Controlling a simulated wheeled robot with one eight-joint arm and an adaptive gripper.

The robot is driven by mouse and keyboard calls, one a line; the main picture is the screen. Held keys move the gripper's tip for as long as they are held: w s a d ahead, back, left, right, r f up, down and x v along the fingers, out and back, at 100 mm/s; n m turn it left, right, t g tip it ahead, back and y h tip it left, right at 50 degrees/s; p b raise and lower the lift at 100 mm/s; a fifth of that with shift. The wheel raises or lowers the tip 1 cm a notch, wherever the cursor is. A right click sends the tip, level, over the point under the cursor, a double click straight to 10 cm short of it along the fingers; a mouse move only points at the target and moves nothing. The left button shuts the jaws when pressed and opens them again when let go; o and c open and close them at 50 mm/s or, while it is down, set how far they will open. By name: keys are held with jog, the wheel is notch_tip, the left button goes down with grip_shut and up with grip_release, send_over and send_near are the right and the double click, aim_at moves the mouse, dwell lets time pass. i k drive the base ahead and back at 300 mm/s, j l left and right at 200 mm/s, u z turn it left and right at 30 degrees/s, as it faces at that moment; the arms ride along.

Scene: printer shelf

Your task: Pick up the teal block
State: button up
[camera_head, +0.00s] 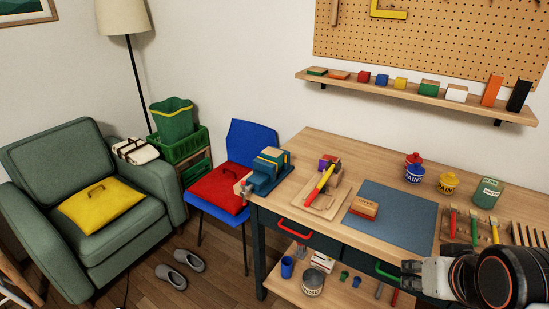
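No block stands out clearly as teal. On the wall shelf, a flat dark green block (317,71) lies at the left end and a larger green block (429,88) sits right of the middle. I cannot tell whether either is the teal one. My gripper (413,276) is at the lower right, by the front edge of the workbench and well below the shelf. Its grey fingers point left, and their opening is too small to make out. No block is seen in it.
The shelf (398,92) also holds red, blue, yellow, white, orange and black blocks. The workbench (330,146) carries a blue vise (262,180), a blue mat (394,222) with an orange-and-wood block (364,209), paint cans and tools. Armchair and blue chair stand left.

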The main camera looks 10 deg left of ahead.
aim_at(272, 153)
jog(key=z, duration=0.3)
jog(key=j+z, duration=0.4)
jog(key=j, duration=0.3)
jog(key=j+z, duration=0.4)
jog(key=j, duration=0.3)
jog(key=k+j, duration=0.1)
jog(key=j, duration=0.35)
jog(key=j+z, duration=0.1)
jog(key=j, duration=0.35)
jog(key=k+j, duration=0.15)
jog(key=j, duration=0.25)
jog(key=k+j+z, duration=0.15)
jog(key=j, duration=0.3)
jog(key=k+j, duration=0.1)
jog(key=j, duration=0.35)
jog(key=k+j+z, duration=0.1)
jog(key=j, duration=0.3)
jog(key=j+u, duration=0.1)
jog(key=j, duration=0.25)
